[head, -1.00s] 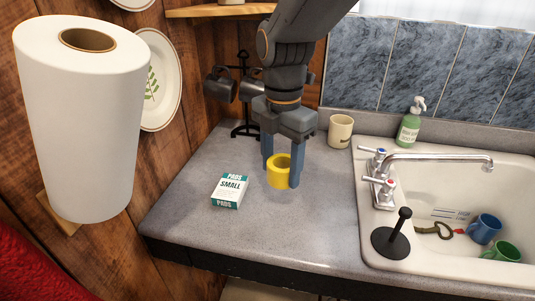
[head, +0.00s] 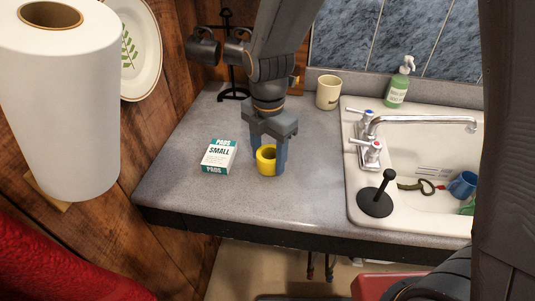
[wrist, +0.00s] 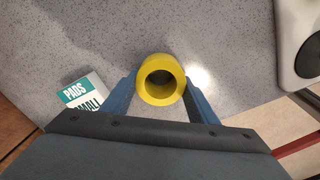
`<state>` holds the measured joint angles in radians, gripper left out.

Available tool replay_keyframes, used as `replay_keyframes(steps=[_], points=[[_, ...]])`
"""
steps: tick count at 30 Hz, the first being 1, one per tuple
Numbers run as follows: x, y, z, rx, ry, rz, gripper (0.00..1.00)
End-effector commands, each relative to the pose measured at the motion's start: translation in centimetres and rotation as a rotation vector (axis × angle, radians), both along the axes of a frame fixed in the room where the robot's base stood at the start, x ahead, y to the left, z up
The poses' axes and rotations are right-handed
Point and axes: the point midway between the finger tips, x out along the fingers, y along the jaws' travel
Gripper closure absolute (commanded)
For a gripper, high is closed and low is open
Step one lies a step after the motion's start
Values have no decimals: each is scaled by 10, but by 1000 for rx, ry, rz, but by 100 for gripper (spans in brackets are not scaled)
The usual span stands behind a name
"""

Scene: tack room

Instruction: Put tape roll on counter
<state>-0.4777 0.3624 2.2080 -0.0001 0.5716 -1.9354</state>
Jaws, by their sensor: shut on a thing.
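The yellow tape roll (head: 266,160) is between the blue fingers of my gripper (head: 268,158), over the grey counter (head: 200,205). In the wrist view the roll (wrist: 161,92) shows its round hole, with a finger of my gripper (wrist: 160,98) on each side. My gripper is shut on the roll and points down. I cannot tell whether the roll's underside touches the counter or is slightly above it.
A small white and teal pads box (head: 219,156) lies just left of the roll. A cream mug (head: 329,92), a green soap bottle (head: 398,86) and a mug rack (head: 230,60) stand behind. The sink (head: 353,190) is at right. The counter's front is clear.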

Motion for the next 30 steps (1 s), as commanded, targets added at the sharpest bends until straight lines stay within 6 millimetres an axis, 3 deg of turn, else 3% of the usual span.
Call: replay_keyframes(steps=[11,12,15,24,30], points=[[0,0,-4,1,-1,0,71],[0,0,-4,1,-1,0,42],[0,0,-4,1,-1,1,28],[0,0,-2,1,-1,1,28],[2,1,14,2,-5,1,28]])
